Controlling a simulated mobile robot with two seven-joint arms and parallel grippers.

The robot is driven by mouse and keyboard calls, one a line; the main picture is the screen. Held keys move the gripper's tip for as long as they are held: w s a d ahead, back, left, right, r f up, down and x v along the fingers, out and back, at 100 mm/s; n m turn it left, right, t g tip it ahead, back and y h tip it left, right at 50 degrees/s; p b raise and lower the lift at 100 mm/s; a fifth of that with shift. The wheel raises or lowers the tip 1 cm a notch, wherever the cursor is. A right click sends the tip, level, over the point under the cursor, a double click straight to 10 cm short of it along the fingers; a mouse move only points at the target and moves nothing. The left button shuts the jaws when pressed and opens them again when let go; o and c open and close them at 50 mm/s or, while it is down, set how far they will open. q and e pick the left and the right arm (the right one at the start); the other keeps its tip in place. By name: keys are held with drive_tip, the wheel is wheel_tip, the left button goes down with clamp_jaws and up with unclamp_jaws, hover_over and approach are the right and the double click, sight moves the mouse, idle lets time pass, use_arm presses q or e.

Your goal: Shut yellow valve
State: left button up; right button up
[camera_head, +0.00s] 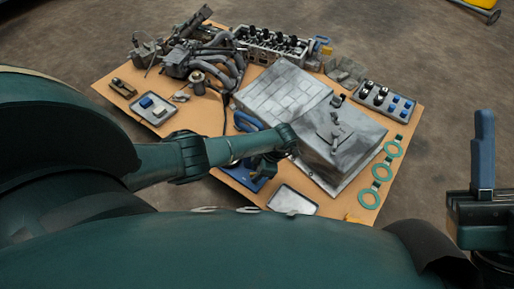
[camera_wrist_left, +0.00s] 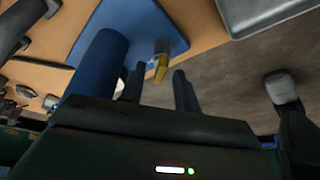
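The yellow valve (camera_wrist_left: 161,68) shows in the left wrist view as a small yellow handle on a pale metal fitting. It is by a blue plate (camera_wrist_left: 125,22) and a thick blue pipe (camera_wrist_left: 97,65). My left gripper (camera_wrist_left: 159,76) has its two blue fingers apart, one on each side of the yellow handle in the picture; I cannot tell whether they touch it. In the head view my left gripper (camera_head: 264,165) is low over the blue fixture (camera_head: 246,121) and largely hides the valve. My right gripper (camera_head: 484,155) is far right, away from the table; its finger gap is not visible.
The wooden table (camera_head: 226,185) holds a grey metal cover (camera_head: 345,145), a metal tray (camera_head: 291,199), green rings (camera_head: 369,197), and engine parts (camera_head: 200,60) at the back. The tray (camera_wrist_left: 262,14) is close by in the wrist view. Floor is clear beyond the front edge.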

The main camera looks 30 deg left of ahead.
use_arm(q)
drive_tip(key=shift+c, duration=0.5)
clamp_jaws()
drive_tip(key=shift+m, duration=0.4)
drive_tip(key=shift+m+t+p, duration=0.3)
drive_tip(key=shift+m, duration=0.3)
drive_tip(key=shift+s+m+t+y+p, duration=0.15)
drive_tip(key=shift+m+t+p, duration=0.3)
drive_tip(key=shift+m, duration=0.95)
drive_tip(key=shift+s+m+t+y+p, duration=0.15)
drive_tip(key=shift+m+t, duration=0.5)
drive_tip(key=shift+m, duration=0.75)
use_arm(e)
drive_tip(key=shift+w+a+f+m+t+h, duration=0.1)
drive_tip(key=shift+w+f+m+t+h, duration=0.1)
drive_tip(key=shift+f+m+h, duration=0.5)
drive_tip(key=shift+w+f+m+t+h, duration=0.2)
drive_tip(key=shift+f+m+h, duration=0.2)
drive_tip(key=shift+m+h, duration=0.5)
